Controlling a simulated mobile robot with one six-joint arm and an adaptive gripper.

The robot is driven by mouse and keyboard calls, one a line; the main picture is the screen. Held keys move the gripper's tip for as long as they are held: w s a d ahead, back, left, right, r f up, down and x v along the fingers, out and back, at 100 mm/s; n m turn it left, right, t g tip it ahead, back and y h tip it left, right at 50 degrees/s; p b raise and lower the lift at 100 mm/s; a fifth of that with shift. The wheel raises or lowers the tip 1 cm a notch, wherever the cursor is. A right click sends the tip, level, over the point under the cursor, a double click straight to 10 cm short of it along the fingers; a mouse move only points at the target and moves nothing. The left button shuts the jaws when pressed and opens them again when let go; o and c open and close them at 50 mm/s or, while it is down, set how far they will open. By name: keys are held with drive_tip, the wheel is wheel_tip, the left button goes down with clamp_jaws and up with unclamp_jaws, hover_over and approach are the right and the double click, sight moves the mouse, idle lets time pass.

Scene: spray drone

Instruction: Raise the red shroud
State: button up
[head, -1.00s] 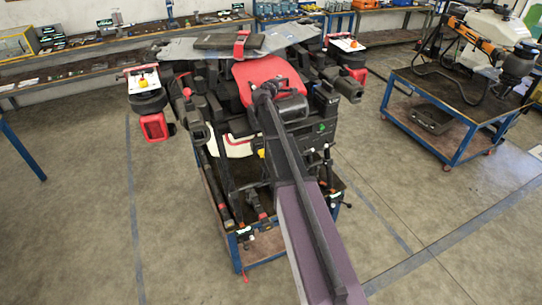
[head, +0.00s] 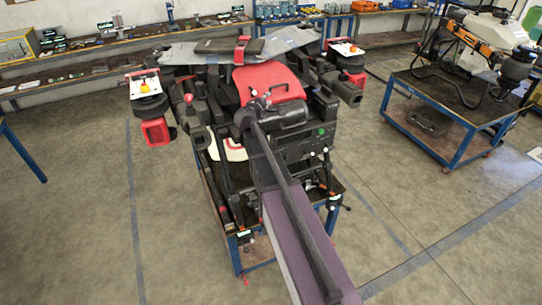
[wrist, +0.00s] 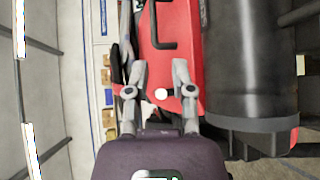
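The red shroud (head: 268,80) is at the middle of the drone on the blue-framed cart in the head view. In the wrist view the red shroud (wrist: 182,60) fills the upper middle, with a black handle (wrist: 160,26) on it. My gripper (wrist: 158,70) has its two grey fingers apart, one on each side of a gap, with red surface and a small white patch behind. The handle lies beyond the fingertips and is not between them. In the head view my arm hides most of the gripper, and contact with the shroud cannot be told.
A large black cylinder (wrist: 245,60) stands close to the right of the fingers. The drone (head: 310,130) has dark arms and red-and-black rotor units on both sides. Another blue cart (head: 450,130) with equipment stands at right. The floor (head: 80,200) at left is clear.

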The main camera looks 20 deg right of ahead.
drive_tip(key=s+a+f+m+g+y+b, duration=0.1)
drive_tip(key=s+f+m+g+b, duration=0.2)
drive_tip(key=s+f, duration=0.3)
drive_tip(key=s+a+f+m+g+y+b, duration=0.1)
drive_tip(key=s+a+f+m+g+b, duration=0.1)
drive_tip(key=s+f, duration=0.4)
drive_tip(key=shift+a+f+m+g+y+b, duration=0.35)
drive_tip(key=shift+f+m+b, duration=0.8)
drive_tip(key=shift+f, duration=1.4)
drive_tip(key=shift+d+n, duration=0.1)
drive_tip(key=shift+n, duration=0.15)
drive_tip(key=s+a+f+m+g+y+b, duration=0.2)
drive_tip(key=s+a+f+b, duration=0.4)
drive_tip(key=s+f, duration=0.3)
drive_tip(key=s+a+f+m+g+y+b, duration=0.1)
drive_tip(key=s+a+f+g+y+b, duration=0.3)
drive_tip(key=s+a+f, duration=0.4)
drive_tip(key=shift+s+a+f+m+y+b, duration=0.25)
drive_tip(key=shift+s+f+m+y+b, duration=0.25)
drive_tip(key=shift+s+y+b, duration=0.5)
drive_tip(key=shift+f+y, duration=0.1)
drive_tip(key=shift+y, duration=0.15)
drive_tip(key=shift+c, duration=0.2)
